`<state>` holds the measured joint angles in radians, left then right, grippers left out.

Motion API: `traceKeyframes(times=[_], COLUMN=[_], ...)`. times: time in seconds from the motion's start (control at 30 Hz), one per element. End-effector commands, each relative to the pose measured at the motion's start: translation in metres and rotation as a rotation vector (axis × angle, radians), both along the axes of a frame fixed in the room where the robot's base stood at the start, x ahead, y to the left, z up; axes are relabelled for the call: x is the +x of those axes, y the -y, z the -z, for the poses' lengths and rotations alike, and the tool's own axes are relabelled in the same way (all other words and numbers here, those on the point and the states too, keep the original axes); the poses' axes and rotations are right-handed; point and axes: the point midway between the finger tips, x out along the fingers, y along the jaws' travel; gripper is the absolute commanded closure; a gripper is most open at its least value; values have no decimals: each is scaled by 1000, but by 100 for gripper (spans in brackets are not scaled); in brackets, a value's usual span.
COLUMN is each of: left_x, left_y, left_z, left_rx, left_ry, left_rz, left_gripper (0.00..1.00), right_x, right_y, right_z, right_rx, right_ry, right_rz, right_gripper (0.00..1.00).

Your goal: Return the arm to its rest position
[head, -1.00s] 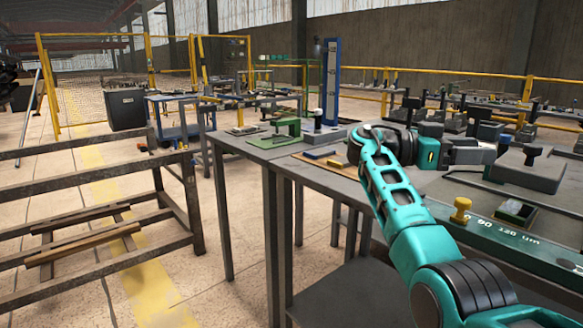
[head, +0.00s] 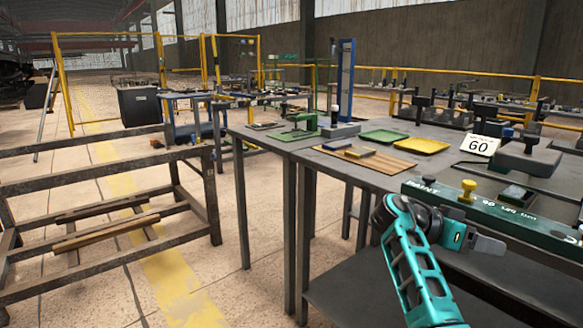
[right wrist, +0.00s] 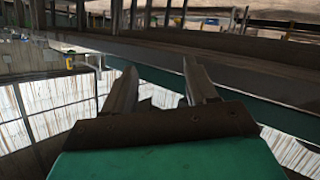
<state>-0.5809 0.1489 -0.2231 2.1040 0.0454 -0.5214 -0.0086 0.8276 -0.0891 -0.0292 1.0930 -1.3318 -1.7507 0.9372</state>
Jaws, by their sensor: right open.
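My right arm (head: 415,262) is teal with black joints and comes in from the bottom of the head view. Its gripper (head: 490,244) is in front of the table's near edge, below the tabletop level, pointing right. In the right wrist view the two metal fingers of my right gripper (right wrist: 158,82) stand apart with nothing between them. My left arm and left gripper do not show.
The grey table (head: 350,180) carries a green tray (head: 384,136), a yellow tray (head: 421,145), a wooden board (head: 365,158), a "60" sign (head: 480,145) and a dark green bar (head: 490,214). A metal rack (head: 100,220) stands at left, with open floor between.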

Motion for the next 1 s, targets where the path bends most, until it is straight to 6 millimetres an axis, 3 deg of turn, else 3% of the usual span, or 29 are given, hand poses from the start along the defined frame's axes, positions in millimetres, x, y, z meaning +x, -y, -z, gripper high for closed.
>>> traceKeyframes(times=[0.03, 0.2, 0.3, 0.5, 0.7, 1.0], left_x=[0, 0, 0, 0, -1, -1], left_y=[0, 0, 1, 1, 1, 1], left_z=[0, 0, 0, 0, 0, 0], left_rx=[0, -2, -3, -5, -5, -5], left_ry=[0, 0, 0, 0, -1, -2], left_rz=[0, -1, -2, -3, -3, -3], left_gripper=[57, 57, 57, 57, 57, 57], right_x=[-11, -52, -82, -150, -223, -299], right_y=[2, -1, -9, -37, -78, -130], right_z=[28, 109, 148, 205, 227, 217], right_rx=[47, 221, 319, 493, 641, 773], right_ry=[-45, -195, -278, -425, -539, -613], right_rz=[-33, -193, -308, -579, -881, -1219], right_gripper=[43, 43, 43, 43, 43, 43])
